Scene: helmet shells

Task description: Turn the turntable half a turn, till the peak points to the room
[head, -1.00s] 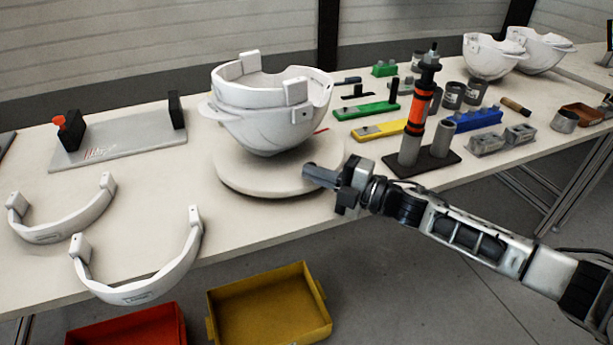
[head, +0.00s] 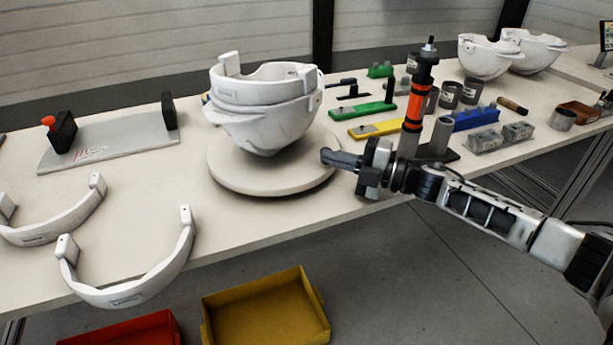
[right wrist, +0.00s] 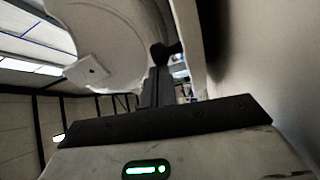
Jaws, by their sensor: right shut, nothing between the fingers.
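The turntable (head: 225,178) is a round, pale disc near the table's front edge in the head view. A white helmet shell (head: 262,122) sits on it, with an upright block at its upper left and a lug on its right side. I cannot clearly tell which part is the peak. My right gripper (head: 328,157) is shut and empty, its fingertips at the disc's right rim; I cannot tell whether they touch it. The shell also shows at the upper left of the right wrist view (right wrist: 110,40), close to the dark fingers. My left gripper is out of view.
A stand with an orange-and-black tool (head: 414,110) is right behind my right gripper. White curved bands (head: 130,290) lie at front left, near a grey plate (head: 110,150). Yellow (head: 265,310) and red (head: 125,330) bins are below the table edge.

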